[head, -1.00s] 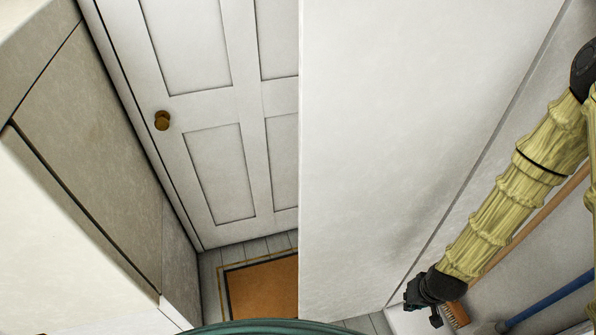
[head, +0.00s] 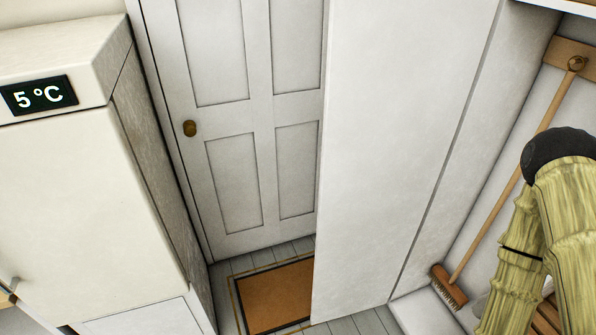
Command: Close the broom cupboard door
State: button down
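The broom cupboard door appears to be the tall plain white panel (head: 405,150) in the middle of the head view. It stands open, with its left edge free and its right side along a dark seam at the cupboard. The open cupboard is on the right, and its pale inside wall (head: 475,130) shows. A broom (head: 527,165) hangs inside from a wooden rail, bristles down near the cupboard floor. My arm, in a yellowish ribbed cover, is at the right in front of the cupboard. My gripper is out of the picture, so its contact with the door cannot be seen.
A white fridge (head: 60,190) with a 5 °C display stands at the left. A panelled white door (head: 230,110) with a brass knob is at the back, behind an orange mat (head: 278,297). Some grey plank floor is clear between fridge and panel.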

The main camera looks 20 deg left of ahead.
aim_at(400, 76)
jog(key=u, duration=0.05)
jog(key=k, duration=0.15)
jog(key=z, duration=3.05)
jog(key=k, duration=2.35)
jog(key=u, duration=2)
jog(key=i, duration=0.45)
jog(key=z, duration=0.05)
